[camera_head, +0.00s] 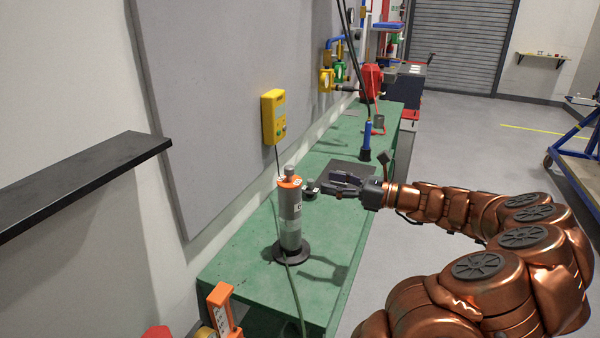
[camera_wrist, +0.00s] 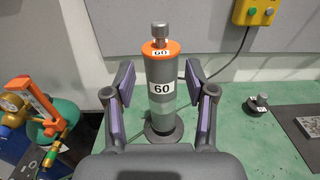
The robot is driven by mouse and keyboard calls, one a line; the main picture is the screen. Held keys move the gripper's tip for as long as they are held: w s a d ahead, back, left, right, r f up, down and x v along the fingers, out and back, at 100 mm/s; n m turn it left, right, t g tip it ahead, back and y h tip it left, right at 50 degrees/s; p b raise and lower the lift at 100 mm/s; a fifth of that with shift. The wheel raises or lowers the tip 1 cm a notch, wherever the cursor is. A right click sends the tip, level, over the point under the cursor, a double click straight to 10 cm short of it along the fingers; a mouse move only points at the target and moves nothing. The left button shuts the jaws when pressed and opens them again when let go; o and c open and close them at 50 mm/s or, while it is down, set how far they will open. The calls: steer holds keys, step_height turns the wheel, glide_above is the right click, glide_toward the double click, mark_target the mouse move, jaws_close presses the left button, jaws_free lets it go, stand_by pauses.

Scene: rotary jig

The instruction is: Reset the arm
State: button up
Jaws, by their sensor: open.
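My gripper (camera_head: 332,187) is open and empty, reaching in from the right above the green bench. In the wrist view its two fingers (camera_wrist: 159,82) stand wide apart, with a grey cylinder (camera_wrist: 161,100) framed between them. The cylinder has an orange collar, a metal knob on top and labels reading "60". In the head view the cylinder (camera_head: 290,222) stands upright on a dark round base, to the left of my fingertips. A gap shows between them and it.
The green bench (camera_head: 232,275) runs along a grey wall panel. A yellow button box (camera_head: 273,117) hangs on the panel. A small dark knob piece (camera_wrist: 258,105) and a dark plate (camera_wrist: 283,113) lie right of the cylinder. A blue-handled tool (camera_head: 367,138) stands farther back. A black shelf (camera_head: 85,185) juts out left.

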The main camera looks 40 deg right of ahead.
steer(key=s+a+n+g+y, duration=0.25)
steer(key=a+n+g, duration=0.85)
steer(key=a, duration=1.4)
steer(key=s+a+f+n+g+h, duration=0.1)
steer(key=s+a+n, duration=0.2)
steer(key=s+a+f+n+g+h, duration=0.1)
steer(key=s+a+n, duration=0.1)
steer(key=a+n, duration=0.1)
steer(key=s+a+f+n+g+h, duration=0.1)
steer(key=s+a+f+n+g, duration=0.1)
steer(key=s+a+n, duration=0.1)
steer(key=shift+s+a, duration=0.35)
steer(key=shift+a, duration=0.35)
steer(key=s+d+f+n+g+h, duration=0.1)
steer(key=s+d+f+n+h, duration=0.1)
steer(key=s, duration=0.6)
steer(key=s+d+f+n+g+h, duration=0.1)
steer(key=s+d+f+n+h, duration=0.2)
steer(key=s+n+h, duration=0.3)
steer(key=shift+s+f+n+h, duration=0.4)
steer(key=shift+s+n, duration=0.5)
steer(key=shift+s, duration=0.3)
